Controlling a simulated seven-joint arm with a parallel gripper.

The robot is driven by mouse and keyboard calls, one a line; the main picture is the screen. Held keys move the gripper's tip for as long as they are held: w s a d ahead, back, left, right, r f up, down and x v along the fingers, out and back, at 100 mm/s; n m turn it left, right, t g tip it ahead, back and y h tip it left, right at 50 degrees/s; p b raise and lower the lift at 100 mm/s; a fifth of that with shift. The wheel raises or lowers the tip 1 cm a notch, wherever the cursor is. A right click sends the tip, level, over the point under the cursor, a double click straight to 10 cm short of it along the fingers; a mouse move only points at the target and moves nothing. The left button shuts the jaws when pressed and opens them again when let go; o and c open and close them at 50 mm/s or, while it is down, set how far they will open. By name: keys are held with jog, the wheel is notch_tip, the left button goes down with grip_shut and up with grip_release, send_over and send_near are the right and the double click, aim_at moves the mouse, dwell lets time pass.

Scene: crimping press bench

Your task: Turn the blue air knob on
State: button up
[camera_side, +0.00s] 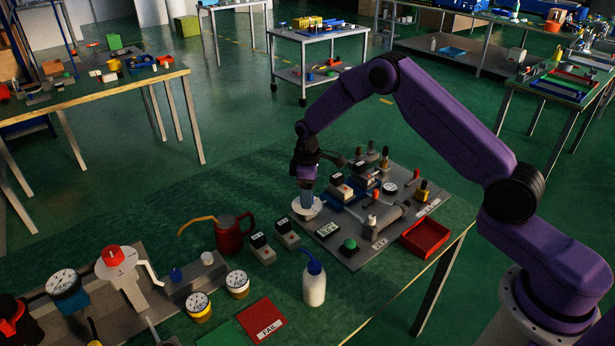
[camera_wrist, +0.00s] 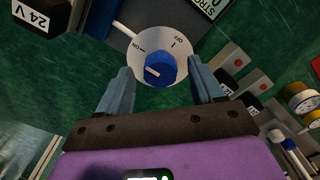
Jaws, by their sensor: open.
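The blue air knob (camera_wrist: 163,66) sits in the middle of a round white dial (camera_wrist: 138,32) marked ON at upper left and OFF at upper right. A short white line on the knob lies at its left side, pointing left, below the ON mark. My gripper (camera_wrist: 160,72) is open, with one blue-grey finger left of the knob and one right of it. Gaps show between the fingers and the knob. In the side view, my gripper (camera_side: 308,190) points down over the white dial (camera_side: 308,208). The knob is hidden there by the fingers.
Right of the dial is a grey press board (camera_side: 345,245) with a green button (camera_side: 349,246), a gauge and levers.

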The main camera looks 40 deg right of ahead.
notch_tip(320, 180, up, 17)
dwell(0.5)
jog(key=s+a+r+n, duration=0.1)
jog(key=s+a+r, duration=0.25)
jog(key=s, duration=0.65)
jog(key=s+a+r+n, duration=0.1)
jog(key=s+a+r, duration=0.1)
jog(key=s+a, duration=0.5)
jog(key=s+d+f, duration=0.1)
jog(key=s+d, duration=0.3)
jog(key=s, duration=0.8)
jog(key=s+d+f+n, duration=0.1)
jog(key=s+d, duration=0.4)
jog(key=s, duration=0.8)
jog(key=shift+s, duration=0.3)
